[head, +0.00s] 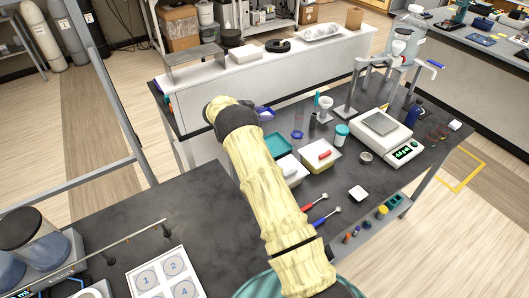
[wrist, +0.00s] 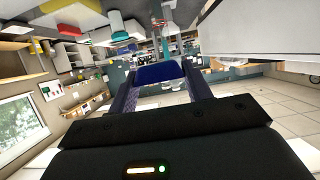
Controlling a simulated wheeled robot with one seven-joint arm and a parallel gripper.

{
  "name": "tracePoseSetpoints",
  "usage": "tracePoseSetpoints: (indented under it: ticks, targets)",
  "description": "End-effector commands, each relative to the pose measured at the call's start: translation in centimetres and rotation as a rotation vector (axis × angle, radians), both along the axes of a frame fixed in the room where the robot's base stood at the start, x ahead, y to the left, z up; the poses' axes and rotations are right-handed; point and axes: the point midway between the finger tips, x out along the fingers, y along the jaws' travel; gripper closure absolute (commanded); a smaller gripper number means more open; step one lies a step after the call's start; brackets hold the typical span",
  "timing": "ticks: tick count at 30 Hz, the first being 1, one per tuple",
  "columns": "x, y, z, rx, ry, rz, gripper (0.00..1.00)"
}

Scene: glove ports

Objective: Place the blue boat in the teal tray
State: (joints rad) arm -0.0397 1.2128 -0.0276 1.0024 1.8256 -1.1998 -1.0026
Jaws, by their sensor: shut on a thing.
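In the wrist view my gripper (wrist: 160,80) is shut on the blue boat (wrist: 159,73), which sits between the two fingertips. In the head view the blue boat (head: 266,115) shows just right of the dark wrist at the end of my sleeved arm; the fingers are hard to make out there. The teal tray (head: 275,144) lies on the dark bench, nearer than the boat and just right of my forearm, which hides its left part. The boat appears held above the bench, apart from the tray.
Beside the tray are a yellow-and-white container (head: 320,157) with a red item on it and a white container (head: 290,170). Red- and blue-handled tools lie nearer.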

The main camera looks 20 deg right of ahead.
Motion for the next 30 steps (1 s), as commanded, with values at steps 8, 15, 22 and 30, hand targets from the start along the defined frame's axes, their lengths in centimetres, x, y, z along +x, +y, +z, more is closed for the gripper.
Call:
tracePoseSetpoints:
  ticks: [8, 15, 22, 30]
  targets:
    - [-0.1, -0.3, -3.1, 0.0, 0.0, -0.004, 0.75]
    - [0.0, 0.2, -7.2, 0.0, 0.0, 0.002, 0.75]
    - [0.1, 0.3, -8.6, -0.001, -0.002, 0.004, 0.75]
    - [0.0, 0.2, -8.4, -0.001, -0.001, 0.002, 0.75]
